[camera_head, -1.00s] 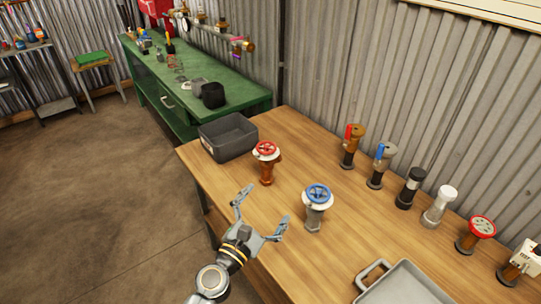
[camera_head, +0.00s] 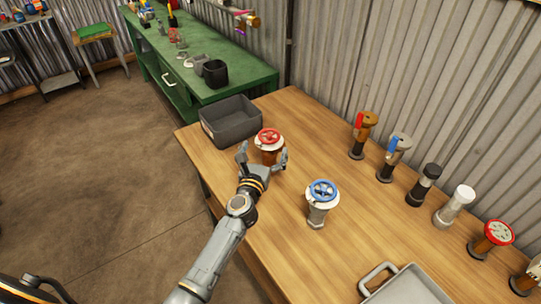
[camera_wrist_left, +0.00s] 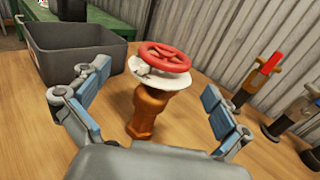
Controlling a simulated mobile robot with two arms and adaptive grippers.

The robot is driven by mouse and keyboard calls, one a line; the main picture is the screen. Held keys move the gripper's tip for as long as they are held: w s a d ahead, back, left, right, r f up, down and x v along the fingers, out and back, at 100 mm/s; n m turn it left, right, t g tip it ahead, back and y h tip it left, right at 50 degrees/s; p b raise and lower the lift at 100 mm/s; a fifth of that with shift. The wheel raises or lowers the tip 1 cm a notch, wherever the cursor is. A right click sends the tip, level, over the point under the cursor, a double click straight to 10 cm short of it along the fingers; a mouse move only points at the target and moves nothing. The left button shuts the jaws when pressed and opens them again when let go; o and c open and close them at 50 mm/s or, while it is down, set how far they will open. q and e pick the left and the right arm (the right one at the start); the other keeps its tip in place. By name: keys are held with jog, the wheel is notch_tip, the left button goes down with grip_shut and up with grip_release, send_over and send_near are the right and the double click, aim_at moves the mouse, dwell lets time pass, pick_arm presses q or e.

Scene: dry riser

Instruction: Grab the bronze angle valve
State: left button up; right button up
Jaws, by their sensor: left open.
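The bronze angle valve (camera_head: 268,150) has an orange-brown body, a white collar and a red handwheel. It stands upright on the wooden table, just right of the grey bin. My left gripper (camera_head: 264,160) is open, with its fingers on either side of the valve body. In the left wrist view the valve (camera_wrist_left: 148,112) stands between the two spread fingers of my left gripper (camera_wrist_left: 150,110), with gaps on both sides. The near lower part of the valve is hidden by my gripper in the head view. My right gripper is not in view.
A valve with a blue handwheel (camera_head: 320,200) stands close to the right of my left arm. A grey bin (camera_head: 230,122) stands beside the bronze valve. Several fittings line the table's back edge, and a grey tray (camera_head: 405,287) lies at the front right.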

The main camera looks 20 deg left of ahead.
pick_arm(q)
jog(key=w, duration=0.2)
jog(key=w+b, duration=0.1)
jog(key=w, duration=0.1)
jog(key=shift+f, duration=0.3)
jog(key=shift+w, duration=0.35)
jog(key=shift+s+r, duration=0.1)
jog(key=shift+r, duration=0.05)
jog(key=shift+c, duration=0.2)
jog(key=c, duration=1.7)
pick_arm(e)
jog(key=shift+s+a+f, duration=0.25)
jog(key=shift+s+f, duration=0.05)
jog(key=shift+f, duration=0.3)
